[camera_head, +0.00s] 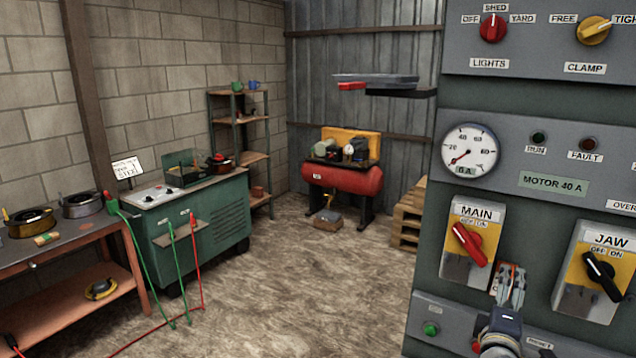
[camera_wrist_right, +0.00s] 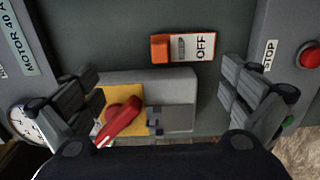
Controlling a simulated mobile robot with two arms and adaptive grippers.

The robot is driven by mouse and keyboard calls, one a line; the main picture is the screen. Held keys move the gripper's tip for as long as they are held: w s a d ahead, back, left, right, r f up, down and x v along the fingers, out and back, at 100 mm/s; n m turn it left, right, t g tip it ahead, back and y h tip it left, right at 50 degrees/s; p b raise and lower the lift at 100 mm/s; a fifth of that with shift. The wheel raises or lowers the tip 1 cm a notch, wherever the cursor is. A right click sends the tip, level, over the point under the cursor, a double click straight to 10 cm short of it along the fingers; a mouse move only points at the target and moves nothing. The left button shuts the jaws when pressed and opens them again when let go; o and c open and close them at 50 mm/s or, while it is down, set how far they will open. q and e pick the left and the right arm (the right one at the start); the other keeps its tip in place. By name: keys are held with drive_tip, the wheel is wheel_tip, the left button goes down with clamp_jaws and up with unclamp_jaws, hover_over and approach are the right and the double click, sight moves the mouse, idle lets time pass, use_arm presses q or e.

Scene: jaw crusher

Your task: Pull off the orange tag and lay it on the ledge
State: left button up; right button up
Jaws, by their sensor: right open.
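The orange tag (camera_wrist_right: 160,48) with a white OFF label (camera_wrist_right: 199,47) sits on the cabinet beside the MAIN switch (camera_wrist_right: 125,115) in the right wrist view. In the head view it is mostly hidden behind my right gripper (camera_head: 511,285), below the MAIN switch's red handle (camera_head: 468,243). My right gripper, also in the wrist view (camera_wrist_right: 160,98), is open, its fingers wide apart on either side of the switch and tag. I see nothing between the fingers touching them. I cannot tell which surface is the ledge. My left gripper is not in view.
The JAW switch (camera_head: 597,275) stands right of the gripper. A grey panel with a green button (camera_head: 431,329) runs below. A green welder cabinet (camera_head: 215,233), workbench (camera_head: 55,240) and red compressor (camera_head: 342,180) stand further back. The floor between is mostly clear, with cables.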

drive_tip(key=b+x, duration=0.2)
drive_tip(key=x, duration=0.6)
drive_tip(key=shift+w, duration=0.25)
drive_tip(key=shift+f+b, duration=0.3)
drive_tip(key=shift+b, duration=0.05)
drive_tip(key=shift+f+b, duration=0.55)
drive_tip(key=shift+f, duration=0.15)
idle(0.6)
drive_tip(key=shift+s, duration=0.1)
clamp_jaws()
drive_tip(key=shift+r, duration=0.1)
drive_tip(key=shift+s, duration=0.1)
